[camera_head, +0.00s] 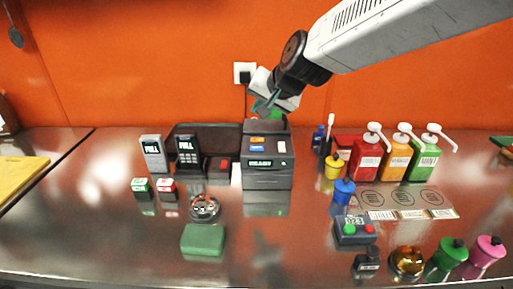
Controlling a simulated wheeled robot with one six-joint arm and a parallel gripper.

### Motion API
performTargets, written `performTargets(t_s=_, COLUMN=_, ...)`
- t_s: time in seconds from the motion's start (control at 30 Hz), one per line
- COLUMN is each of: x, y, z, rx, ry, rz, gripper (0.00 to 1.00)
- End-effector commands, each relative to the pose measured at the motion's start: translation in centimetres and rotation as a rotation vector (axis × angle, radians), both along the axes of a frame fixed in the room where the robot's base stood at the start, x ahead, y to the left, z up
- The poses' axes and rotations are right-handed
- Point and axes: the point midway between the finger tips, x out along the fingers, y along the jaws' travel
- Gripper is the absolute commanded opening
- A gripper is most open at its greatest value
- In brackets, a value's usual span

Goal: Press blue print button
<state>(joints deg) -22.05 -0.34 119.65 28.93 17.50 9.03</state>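A dark grey printer-like box (267,175) stands on the steel counter at the middle back, with a lit green display strip on its front. A small blue patch (257,145) shows on its upper face beside an orange one. It may be the blue print button, but it is too small to be sure. A pale patch (282,147) sits to its right. My gripper (266,103) comes down from the upper right and hangs above and behind the box's top, seemingly apart from it. Its fingers look greenish and small. I cannot tell whether they are open or shut.
Red, orange and green pump bottles (396,157) stand to the right. A small device with green and red buttons (355,230) sits front right. A green block (203,240) lies front left. The counter before the box is clear.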

Motion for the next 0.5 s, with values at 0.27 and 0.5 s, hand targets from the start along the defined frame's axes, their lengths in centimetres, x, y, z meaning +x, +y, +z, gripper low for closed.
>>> performTargets(t_s=0.27, x=0.0, y=0.0, z=0.0, rx=0.000, ry=0.000, rz=0.000, gripper=0.00)
performTargets(t_s=0.5, x=0.0, y=0.0, z=-1.3, rx=0.000, ry=0.003, rz=-0.001, gripper=0.00)
